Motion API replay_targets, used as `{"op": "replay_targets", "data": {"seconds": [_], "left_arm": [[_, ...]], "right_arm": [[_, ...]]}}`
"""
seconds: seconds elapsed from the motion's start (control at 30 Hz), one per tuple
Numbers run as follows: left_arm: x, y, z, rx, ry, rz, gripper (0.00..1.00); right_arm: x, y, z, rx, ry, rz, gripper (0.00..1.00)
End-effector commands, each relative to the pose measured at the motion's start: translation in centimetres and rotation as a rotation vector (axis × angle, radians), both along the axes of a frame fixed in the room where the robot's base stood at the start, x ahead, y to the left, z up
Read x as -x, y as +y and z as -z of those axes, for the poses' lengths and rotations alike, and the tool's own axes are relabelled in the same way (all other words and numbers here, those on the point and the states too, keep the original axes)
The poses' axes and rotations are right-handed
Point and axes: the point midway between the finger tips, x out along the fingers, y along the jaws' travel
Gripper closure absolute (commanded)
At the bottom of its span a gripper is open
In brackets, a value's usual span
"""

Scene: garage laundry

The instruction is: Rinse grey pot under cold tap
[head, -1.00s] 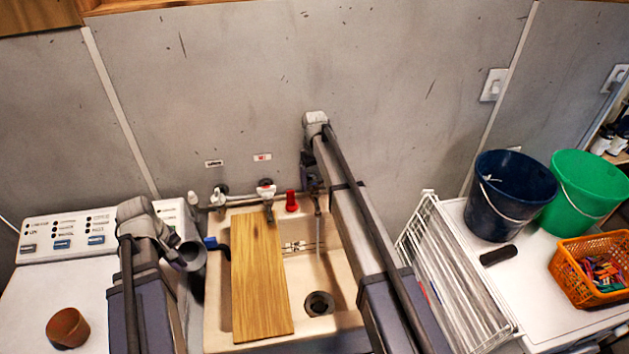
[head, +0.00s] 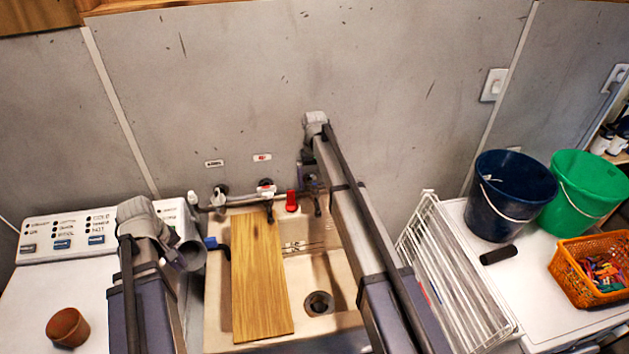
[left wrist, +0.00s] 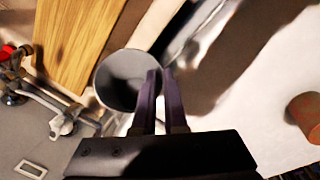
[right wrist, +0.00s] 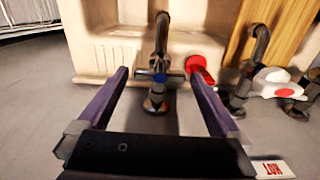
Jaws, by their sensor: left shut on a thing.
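The grey pot (head: 192,257) is at the left of the sink (head: 345,318), its open mouth showing. In the left wrist view the pot (left wrist: 122,80) has its rim between the fingers of my left gripper (left wrist: 160,75), shut on it. The cold tap (right wrist: 158,75) has a blue mark on its handle. My right gripper (right wrist: 160,78) is open, a finger on either side of this tap; I cannot tell if it touches. In the head view the cold tap's spout (head: 317,205) is partly behind my right arm. No water stream shows under it.
A wooden board (head: 258,280) lies across the sink's left part. A red knob (head: 291,201) and another tap (head: 267,192) are left of the cold tap. A brown pot (head: 68,327) stands on the washer. A white rack (head: 455,275) and buckets (head: 510,195) are at right.

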Motion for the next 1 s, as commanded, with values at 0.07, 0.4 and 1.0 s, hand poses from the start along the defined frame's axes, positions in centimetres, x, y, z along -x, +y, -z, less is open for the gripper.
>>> {"op": "replay_targets", "data": {"seconds": [0.07,0.4,1.0], "left_arm": [[0.0,0.0,0.0,0.0,0.0,0.0,1.0],[0.0,0.0,-0.7,0.0,0.0,0.0,1.0],[0.0,0.0,-8.5,0.0,0.0,0.0,1.0]], "right_arm": [[0.0,0.0,0.0,0.0,0.0,-0.001,0.0],[0.0,0.0,-0.7,0.0,0.0,-0.002,0.0],[0.0,0.0,-8.5,0.0,0.0,-0.001,0.0]]}}
